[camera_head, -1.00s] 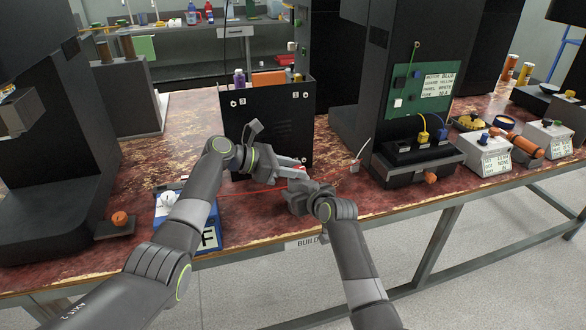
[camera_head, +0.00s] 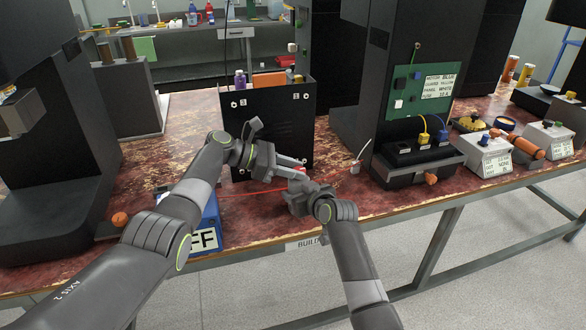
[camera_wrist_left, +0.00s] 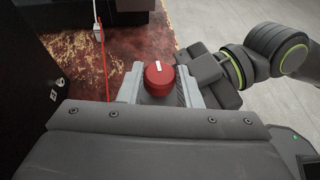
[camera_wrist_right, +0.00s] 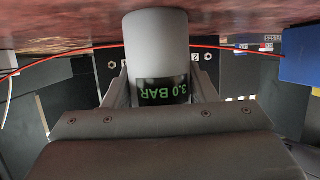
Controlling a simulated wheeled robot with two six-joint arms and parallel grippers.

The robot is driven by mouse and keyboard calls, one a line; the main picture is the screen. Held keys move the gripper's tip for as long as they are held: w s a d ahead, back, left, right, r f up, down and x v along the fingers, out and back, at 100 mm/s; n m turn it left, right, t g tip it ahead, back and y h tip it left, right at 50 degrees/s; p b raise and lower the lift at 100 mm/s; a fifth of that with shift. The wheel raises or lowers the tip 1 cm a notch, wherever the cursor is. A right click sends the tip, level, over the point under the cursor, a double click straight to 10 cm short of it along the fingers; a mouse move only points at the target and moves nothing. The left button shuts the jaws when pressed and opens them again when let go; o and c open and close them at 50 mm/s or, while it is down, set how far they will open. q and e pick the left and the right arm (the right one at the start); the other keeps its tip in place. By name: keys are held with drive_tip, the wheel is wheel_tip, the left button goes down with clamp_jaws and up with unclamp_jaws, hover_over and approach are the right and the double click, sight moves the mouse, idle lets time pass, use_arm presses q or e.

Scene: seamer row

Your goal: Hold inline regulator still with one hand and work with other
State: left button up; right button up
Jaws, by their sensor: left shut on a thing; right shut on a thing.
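The inline regulator is a grey cylinder (camera_wrist_right: 157,42) with a dark display reading 3.0 BAR in green, upside down in the right wrist view. Its red knob (camera_wrist_left: 158,78), with a white mark, sits between the fingers of my left gripper (camera_wrist_left: 157,85), shut on it. My right gripper (camera_wrist_right: 160,92) is shut on the regulator body. In the head view, my left gripper (camera_head: 301,166) is just above my right gripper (camera_head: 295,180), and they meet over the bench front. Only a bit of red knob shows there; the grippers hide most of the regulator.
A thin red line (camera_head: 250,193) runs across the bench to a small white fitting (camera_head: 356,167). A blue box (camera_head: 208,222) stands under my left arm. A black panel (camera_head: 270,125) stands behind the grippers; a black column and control boxes (camera_head: 418,160) stand right.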

use_arm(q)
drive_tip(key=o, duration=0.7)
drive_tip(key=shift+f, duration=0.1)
drive_tip(key=shift+a, duration=0.1)
drive_tip(key=v, duration=1.2)
